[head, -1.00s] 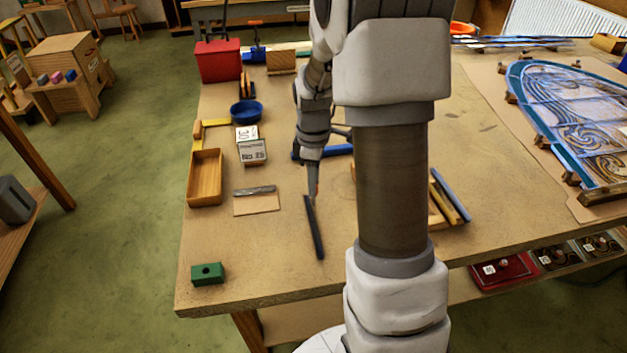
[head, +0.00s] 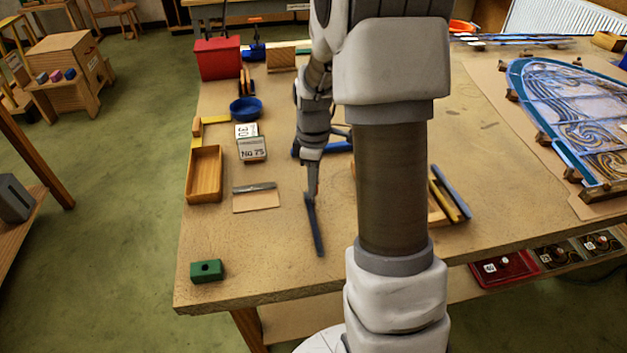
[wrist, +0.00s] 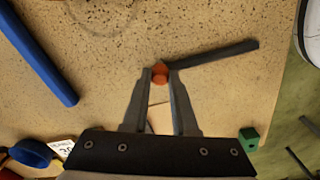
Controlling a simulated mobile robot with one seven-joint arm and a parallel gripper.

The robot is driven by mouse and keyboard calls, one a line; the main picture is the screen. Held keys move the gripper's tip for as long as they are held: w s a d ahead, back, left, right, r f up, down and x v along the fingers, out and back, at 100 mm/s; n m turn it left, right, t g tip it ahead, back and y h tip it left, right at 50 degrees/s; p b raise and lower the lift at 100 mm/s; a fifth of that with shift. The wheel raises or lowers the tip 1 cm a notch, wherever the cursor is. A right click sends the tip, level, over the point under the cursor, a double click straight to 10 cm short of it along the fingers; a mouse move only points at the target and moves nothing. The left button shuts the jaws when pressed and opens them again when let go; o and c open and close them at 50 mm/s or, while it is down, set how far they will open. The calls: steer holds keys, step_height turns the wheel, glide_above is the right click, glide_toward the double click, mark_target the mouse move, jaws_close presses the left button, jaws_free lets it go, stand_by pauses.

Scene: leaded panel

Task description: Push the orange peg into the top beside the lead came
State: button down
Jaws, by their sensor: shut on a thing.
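The orange peg (wrist: 160,72) is between my gripper's fingertips (wrist: 160,80) in the wrist view, and the fingers are shut on it. The lead came, a dark grey strip (wrist: 218,54), runs from the fingertips up to the right in that view. In the head view, the came (head: 315,232) lies on the bench top (head: 270,270), with my gripper (head: 312,190) at its far end. The peg is right beside that end of the came. Whether the peg touches the came or has entered the top cannot be told.
A green block with a hole (head: 207,271) is near the front left corner. A wooden tray (head: 205,175), labelled boxes (head: 251,149) and a blue bowl (head: 245,109) stand to the left. A blue bar (head: 338,149) lies behind my gripper. The leaded panel (head: 575,120) is far right.

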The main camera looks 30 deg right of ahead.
steer(key=shift+f, duration=0.2)
steer(key=c, duration=0.6)
jaws_free()
